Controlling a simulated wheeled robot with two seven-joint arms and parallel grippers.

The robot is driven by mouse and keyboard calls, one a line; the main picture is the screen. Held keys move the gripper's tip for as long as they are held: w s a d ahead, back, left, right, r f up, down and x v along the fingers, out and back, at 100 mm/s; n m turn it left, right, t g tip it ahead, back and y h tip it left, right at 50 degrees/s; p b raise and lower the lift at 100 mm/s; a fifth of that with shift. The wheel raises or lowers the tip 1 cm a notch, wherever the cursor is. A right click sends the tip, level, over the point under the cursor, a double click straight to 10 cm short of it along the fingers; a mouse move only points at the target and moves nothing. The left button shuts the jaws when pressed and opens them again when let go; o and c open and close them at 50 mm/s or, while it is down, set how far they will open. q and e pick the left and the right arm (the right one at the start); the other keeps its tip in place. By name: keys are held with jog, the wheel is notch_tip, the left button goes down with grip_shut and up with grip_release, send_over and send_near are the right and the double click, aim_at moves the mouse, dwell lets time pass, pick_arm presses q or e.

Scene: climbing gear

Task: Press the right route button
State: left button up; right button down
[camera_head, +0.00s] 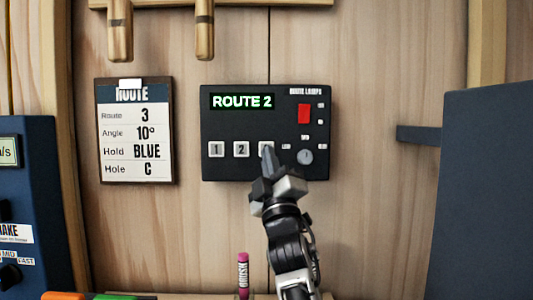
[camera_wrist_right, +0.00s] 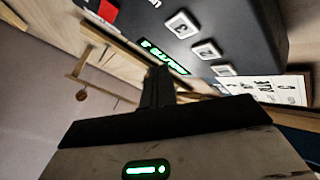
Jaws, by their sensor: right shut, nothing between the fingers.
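The dark route box (camera_head: 230,128) hangs on the wooden wall, its green display (camera_head: 242,101) reading "ROUTE 2". Below the display are white buttons 1 (camera_head: 216,149) and 2 (camera_head: 241,149); the third button (camera_head: 265,146) is partly covered by my right gripper. The route card (camera_head: 136,130) left of the box reads Route 3, Angle 10°, Hold BLUE, Hole C. My right gripper (camera_head: 267,157) is shut and empty, its tips in front of the third button; I cannot tell whether they touch. The right wrist view shows the buttons (camera_wrist_right: 207,49) beyond the shut fingers (camera_wrist_right: 158,88). My left gripper is not in view.
Wooden pegs (camera_head: 204,30) hang above. A pink brush (camera_head: 243,272) stands below. Blue panels flank the wall at left (camera_head: 35,180) and right (camera_head: 485,190).

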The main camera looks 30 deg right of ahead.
aim_at(266, 142)
pick_arm(q)
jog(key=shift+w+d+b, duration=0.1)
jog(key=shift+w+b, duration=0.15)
jog(key=shift+b, duration=0.25)
pick_arm(e)
jog(key=w+d, duration=0.2)
jog(key=w, duration=0.1)
jog(key=shift+w+d, duration=0.1)
jog(key=shift+w, duration=0.15)
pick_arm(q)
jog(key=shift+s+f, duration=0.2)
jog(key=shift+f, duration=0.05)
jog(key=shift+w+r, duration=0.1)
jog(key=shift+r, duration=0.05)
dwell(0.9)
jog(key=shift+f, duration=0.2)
pick_arm(e)
jog(key=shift+w+d, duration=0.2)
jog(key=shift+w, duration=0.15)
